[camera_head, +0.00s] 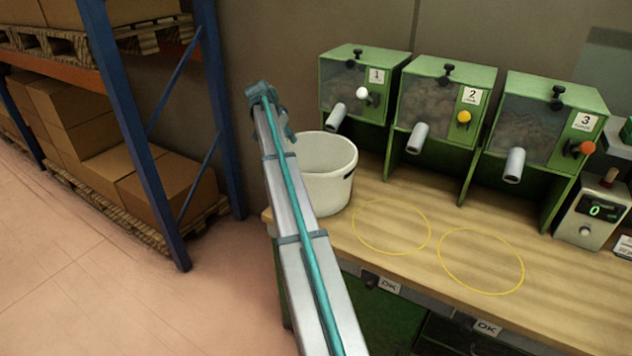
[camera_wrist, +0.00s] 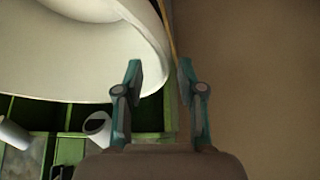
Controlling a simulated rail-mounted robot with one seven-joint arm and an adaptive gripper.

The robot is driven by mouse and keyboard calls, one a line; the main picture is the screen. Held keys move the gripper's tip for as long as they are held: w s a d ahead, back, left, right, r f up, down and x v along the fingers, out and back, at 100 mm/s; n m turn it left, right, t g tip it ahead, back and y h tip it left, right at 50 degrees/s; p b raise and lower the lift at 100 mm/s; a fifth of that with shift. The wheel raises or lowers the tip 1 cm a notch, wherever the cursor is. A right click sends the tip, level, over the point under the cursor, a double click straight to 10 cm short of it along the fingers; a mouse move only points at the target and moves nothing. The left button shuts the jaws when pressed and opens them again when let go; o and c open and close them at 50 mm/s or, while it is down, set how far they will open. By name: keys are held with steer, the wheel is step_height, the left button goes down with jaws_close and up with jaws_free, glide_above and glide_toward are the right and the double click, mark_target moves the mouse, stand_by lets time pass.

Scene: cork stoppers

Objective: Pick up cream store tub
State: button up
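The cream tub (camera_head: 330,187) stands upright on the left end of the wooden counter, its open mouth facing up. My gripper (camera_head: 290,134) is at the tub's left rim in the head view, partly hidden behind my arm. In the wrist view my gripper (camera_wrist: 160,72) has its two teal fingers spread apart. The cream tub (camera_wrist: 70,62) fills the upper left there, and its curved edge passes between the fingers in the picture. The left finger overlaps the tub; the right one is against the brown background. I cannot tell whether either finger touches the tub.
Three green dispensers, numbered 1 (camera_head: 345,84), 2 (camera_head: 435,100) and 3 (camera_head: 535,125), stand along the back of the counter (camera_head: 450,217). Two yellow circles on the counter are empty. A scale (camera_head: 590,217) is at the right. A blue rack post (camera_head: 140,150) stands left.

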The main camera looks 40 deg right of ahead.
steer(key=shift+a+p+x, duration=0.2)
steer(key=shift+p+x, duration=1)
steer(key=shift+x, duration=1.3)
steer(key=shift+s+f, duration=0.1)
steer(key=shift+s, duration=0.1)
jaws_close()
